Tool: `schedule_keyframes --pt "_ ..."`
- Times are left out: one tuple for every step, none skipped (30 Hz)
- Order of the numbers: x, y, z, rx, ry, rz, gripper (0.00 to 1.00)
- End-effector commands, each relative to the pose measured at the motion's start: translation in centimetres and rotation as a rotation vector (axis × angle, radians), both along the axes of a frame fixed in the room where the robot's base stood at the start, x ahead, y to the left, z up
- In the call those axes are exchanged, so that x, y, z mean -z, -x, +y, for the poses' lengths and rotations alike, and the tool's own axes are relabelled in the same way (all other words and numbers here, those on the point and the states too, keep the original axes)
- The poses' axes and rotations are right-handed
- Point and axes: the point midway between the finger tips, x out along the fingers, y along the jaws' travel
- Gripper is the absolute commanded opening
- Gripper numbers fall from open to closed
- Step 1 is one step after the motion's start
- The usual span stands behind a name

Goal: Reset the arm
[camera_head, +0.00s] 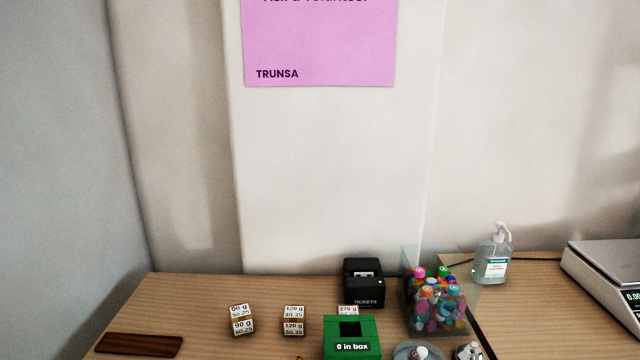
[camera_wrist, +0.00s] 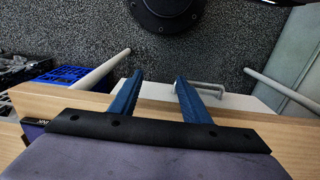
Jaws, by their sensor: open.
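My gripper (camera_wrist: 158,97) shows in the wrist view, with two blue fingers spread apart and nothing between them. The fingers point over the edge of a wooden surface (camera_wrist: 262,130), with dark speckled floor (camera_wrist: 225,52) beyond. A round black base lies on the floor past the fingertips. My gripper and arm do not show in the head view.
In the head view the wooden table (camera_head: 220,290) holds a green box (camera_head: 350,335) reading "0 in box", a black ticket printer (camera_head: 363,283), a clear bin of colourful items (camera_head: 436,300), a sanitizer bottle (camera_head: 494,258), a scale (camera_head: 605,275) and labelled blocks (camera_head: 242,320). A blue crate (camera_wrist: 62,75) shows in the wrist view.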

Motion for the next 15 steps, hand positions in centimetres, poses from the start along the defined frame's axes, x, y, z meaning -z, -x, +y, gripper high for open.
schedule_keyframes --pt "-1.8 0.0 0.0 0.000 0.000 0.000 0.43" --pt "-2.5 0.0 0.0 0.000 0.000 0.000 0.43" --pt "-3.3 0.0 0.0 -0.001 0.000 0.000 0.43" --pt "-4.1 0.0 0.0 -0.001 0.000 0.000 0.43" --pt "-4.8 0.0 0.0 -0.001 0.000 0.000 0.43" --pt "-5.9 0.0 0.0 -0.001 0.000 0.000 0.43" --pt "-6.7 0.0 0.0 -0.001 0.000 0.000 0.43" --pt "-7.7 0.0 0.0 -0.001 0.000 0.000 0.43" --pt "-8.9 0.0 0.0 -0.002 0.000 0.000 0.43" --pt "-9.8 0.0 0.0 -0.002 0.000 0.000 0.43" --pt "-10.6 0.0 0.1 -0.002 0.000 0.000 0.43" --pt "-11.8 0.0 0.0 -0.002 0.000 0.000 0.43" --pt "-12.6 0.0 0.0 -0.002 0.000 0.000 0.43" --pt "-13.3 0.0 0.0 -0.003 0.000 0.000 0.43" --pt "-14.3 0.0 0.0 -0.003 0.000 0.000 0.43"
